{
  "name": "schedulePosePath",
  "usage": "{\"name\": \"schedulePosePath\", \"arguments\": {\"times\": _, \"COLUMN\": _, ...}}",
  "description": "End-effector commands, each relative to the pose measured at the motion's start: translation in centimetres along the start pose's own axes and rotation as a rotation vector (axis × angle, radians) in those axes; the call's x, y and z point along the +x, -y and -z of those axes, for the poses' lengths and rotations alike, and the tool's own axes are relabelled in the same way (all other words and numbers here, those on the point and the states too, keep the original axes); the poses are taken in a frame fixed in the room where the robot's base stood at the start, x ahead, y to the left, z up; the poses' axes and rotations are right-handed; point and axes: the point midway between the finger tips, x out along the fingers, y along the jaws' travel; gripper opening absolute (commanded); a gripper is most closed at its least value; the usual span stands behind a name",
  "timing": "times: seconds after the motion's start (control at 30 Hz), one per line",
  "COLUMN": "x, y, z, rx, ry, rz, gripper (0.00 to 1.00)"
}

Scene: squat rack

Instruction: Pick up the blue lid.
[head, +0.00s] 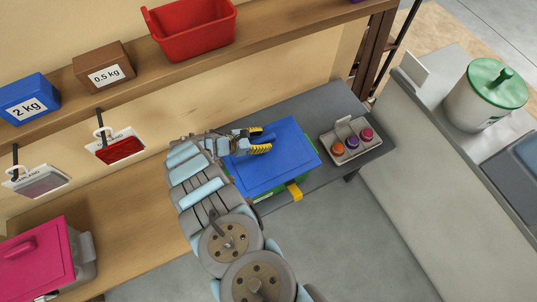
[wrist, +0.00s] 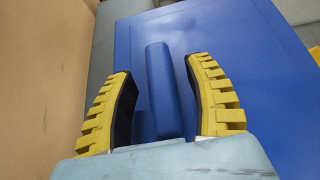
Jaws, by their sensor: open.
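The blue lid (head: 278,160) lies flat on a green container (head: 270,201) on the dark grey bench top in the head view. It fills much of the wrist view (wrist: 230,50), where its raised blue handle (wrist: 161,90) shows. My gripper (head: 262,142) is open over the left part of the lid. In the wrist view my gripper (wrist: 163,92) has its two yellow-padded fingers on either side of the handle, with a gap to each. Whether the fingertips touch the lid cannot be told.
A tray (head: 370,151) with several small knobs stands right of the lid. A yellow clip (head: 294,191) juts from the container's front. A shelf above holds a red bin (head: 193,27) and boxes. A pink-lidded box (head: 38,257) is at lower left.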

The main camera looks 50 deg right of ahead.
Motion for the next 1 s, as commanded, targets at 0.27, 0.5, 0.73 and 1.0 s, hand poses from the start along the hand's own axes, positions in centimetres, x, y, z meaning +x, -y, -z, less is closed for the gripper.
{"name": "schedulePosePath", "arguments": {"times": 0.27, "x": 0.0, "y": 0.0, "z": 0.0, "rx": 0.0, "ry": 0.0, "rz": 0.0, "gripper": 0.0}}
{"name": "schedulePosePath", "arguments": {"times": 0.5, "x": 0.0, "y": 0.0, "z": 0.0, "rx": 0.0, "ry": 0.0, "rz": 0.001, "gripper": 0.0}}
{"name": "schedulePosePath", "arguments": {"times": 0.73, "x": -0.1, "y": 0.0, "z": -0.2, "rx": 0.0, "ry": 0.0, "rz": 0.001, "gripper": 0.0}}
{"name": "schedulePosePath", "arguments": {"times": 1.0, "x": -1.5, "y": -0.1, "z": -2.6, "rx": 0.001, "ry": 0.001, "rz": 0.001, "gripper": 0.0}}
